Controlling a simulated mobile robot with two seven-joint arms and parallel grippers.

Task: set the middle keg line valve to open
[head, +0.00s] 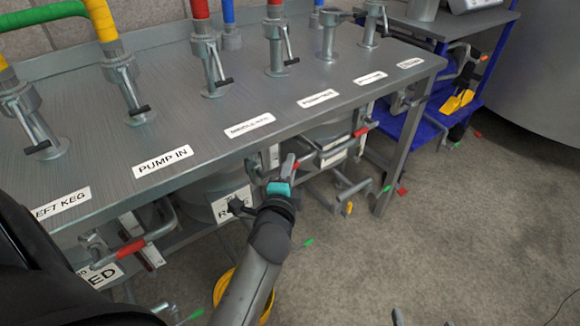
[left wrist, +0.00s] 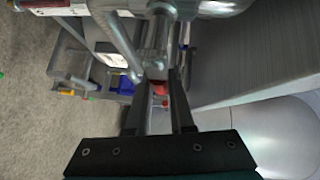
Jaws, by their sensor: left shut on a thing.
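The worn "MIDDLE KEG" label (head: 250,125) is on the front edge of the grey bench. My left gripper (head: 288,172) is just under that edge, below and right of the label. It is shut on a lever handle with a red grip (head: 296,165). In the left wrist view the red grip (left wrist: 133,78) shows between the fingers (left wrist: 158,105), at the end of a grey metal lever (left wrist: 158,45). The fingers hide part of the handle. Two small grey tips at the bottom edge look like my right gripper (head: 422,320), spread apart and empty.
Other red-gripped levers hang under the bench at left (head: 131,249) and right (head: 361,132). Valves with black-tipped levers (head: 210,65) stand on top. A yellow ring (head: 228,290) is below my left arm. A blue shelf (head: 400,125) stands at right. The floor in front is mostly clear.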

